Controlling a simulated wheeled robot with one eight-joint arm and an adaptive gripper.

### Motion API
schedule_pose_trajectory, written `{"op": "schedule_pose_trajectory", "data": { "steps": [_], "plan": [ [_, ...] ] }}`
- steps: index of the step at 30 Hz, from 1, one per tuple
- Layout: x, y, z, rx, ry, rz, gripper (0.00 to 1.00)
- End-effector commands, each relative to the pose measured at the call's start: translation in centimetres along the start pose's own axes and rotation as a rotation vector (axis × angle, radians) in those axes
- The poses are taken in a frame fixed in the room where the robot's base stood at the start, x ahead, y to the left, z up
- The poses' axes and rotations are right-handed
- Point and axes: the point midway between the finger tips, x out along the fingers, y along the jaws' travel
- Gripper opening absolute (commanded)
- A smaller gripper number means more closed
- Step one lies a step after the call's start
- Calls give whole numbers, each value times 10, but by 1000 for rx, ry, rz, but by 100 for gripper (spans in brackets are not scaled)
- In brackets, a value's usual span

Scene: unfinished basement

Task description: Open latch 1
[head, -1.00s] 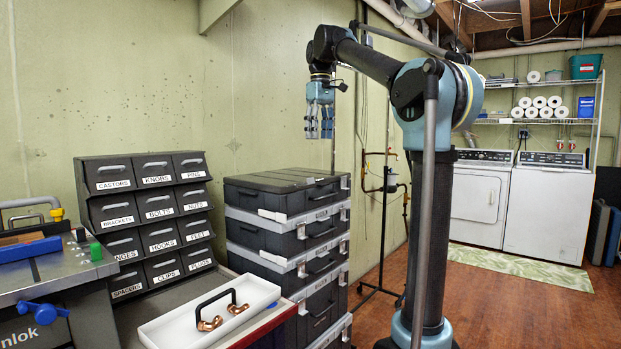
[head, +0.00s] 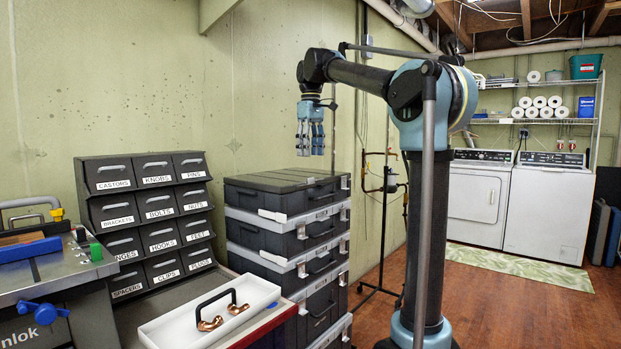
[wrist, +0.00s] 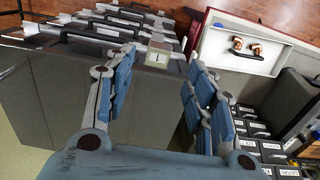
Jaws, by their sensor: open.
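A stack of dark cases with pale grey rims (head: 285,225) stands at the centre of the head view, with the top case (head: 280,183) closed. Pale latches show on its sides, one at the upper right (head: 345,182); their numbers are too small to read there. In the wrist view, a pale square latch with a dark mark like a 1 (wrist: 158,54) sits at the top case's edge, framed between my fingers. My gripper (head: 310,150) is open and empty, pointing down above the stack, apart from it. It also shows in the wrist view (wrist: 160,68).
A labelled drawer cabinet (head: 148,222) stands left of the stack. A white tray (head: 175,335) with copper fittings and a black handle lies in front. A workbench machine (head: 45,275) is at far left. A pipe stand (head: 383,235) is behind the stack, right.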

Motion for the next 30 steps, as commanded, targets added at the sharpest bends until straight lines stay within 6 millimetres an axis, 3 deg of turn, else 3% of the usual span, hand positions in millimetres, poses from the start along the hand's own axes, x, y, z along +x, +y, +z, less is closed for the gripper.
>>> {"op": "schedule_pose_trajectory", "data": {
  "steps": [9, 15, 29, 30],
  "plan": [
    [53, 0, 0, 0, 0, 0, 50],
    [78, 0, 0, 0, 0, 0, 50],
    [89, 0, 0, 1, 0, 0, 50],
    [89, 0, 0, 1, 0, 0, 45]
  ]
}}
